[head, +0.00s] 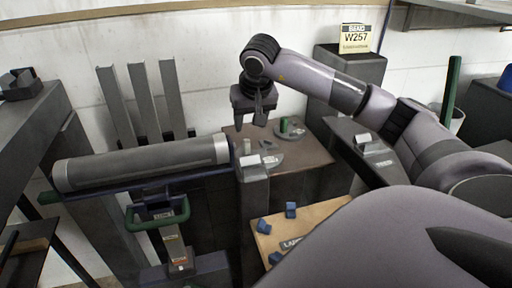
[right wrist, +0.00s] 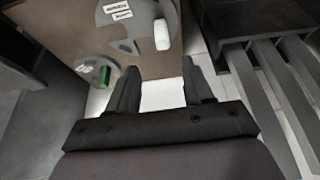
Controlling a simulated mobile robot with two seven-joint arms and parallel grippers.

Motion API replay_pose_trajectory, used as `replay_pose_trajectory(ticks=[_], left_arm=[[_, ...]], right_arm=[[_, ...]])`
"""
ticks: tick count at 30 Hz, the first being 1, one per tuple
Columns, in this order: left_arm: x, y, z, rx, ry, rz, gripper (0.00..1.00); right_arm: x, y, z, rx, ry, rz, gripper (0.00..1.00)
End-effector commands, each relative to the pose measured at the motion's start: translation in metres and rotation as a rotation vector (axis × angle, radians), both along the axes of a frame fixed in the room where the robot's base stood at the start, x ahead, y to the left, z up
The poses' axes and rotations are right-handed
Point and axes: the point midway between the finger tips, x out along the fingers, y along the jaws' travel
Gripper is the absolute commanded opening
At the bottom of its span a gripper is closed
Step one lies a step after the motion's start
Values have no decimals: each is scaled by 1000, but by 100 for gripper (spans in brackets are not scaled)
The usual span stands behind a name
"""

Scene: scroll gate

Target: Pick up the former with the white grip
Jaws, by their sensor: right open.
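The former with the white grip (right wrist: 162,34) is a grey round plate with labels, lying on a brown table top (head: 312,160). In the head view its white grip (head: 247,146) shows near the table's left side. A second former with a green grip (head: 284,125) lies behind it to the right; its green grip also shows in the right wrist view (right wrist: 104,75). My right gripper (head: 251,120) is open and empty, pointing down above the table's back left part. In the right wrist view its fingers are apart, with no former between them. My left gripper is not in view.
A long grey roller (head: 140,163) lies to the left of the table, with upright grey slats (head: 145,95) behind it. A grey post (head: 253,190) stands at the table's front left. A lower wooden board (head: 310,218) carries blue blocks. A yellow W257 sign (head: 355,38) stands at the back.

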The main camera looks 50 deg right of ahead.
Motion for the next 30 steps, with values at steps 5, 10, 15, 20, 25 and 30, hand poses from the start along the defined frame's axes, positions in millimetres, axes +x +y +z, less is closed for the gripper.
replay_pose_trajectory(ticks=[5,10,15,20,25,30], left_arm=[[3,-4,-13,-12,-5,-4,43],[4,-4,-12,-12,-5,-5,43],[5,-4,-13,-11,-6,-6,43],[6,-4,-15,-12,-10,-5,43],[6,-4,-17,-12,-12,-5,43],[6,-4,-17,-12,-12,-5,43]], right_arm=[[0,0,-21,0,0,-1,51],[3,-1,-31,1,3,-1,51],[7,-2,-45,1,2,0,51],[12,-1,-65,1,4,0,51],[19,-4,-88,0,2,-1,51],[21,-5,-90,0,0,0,51]])
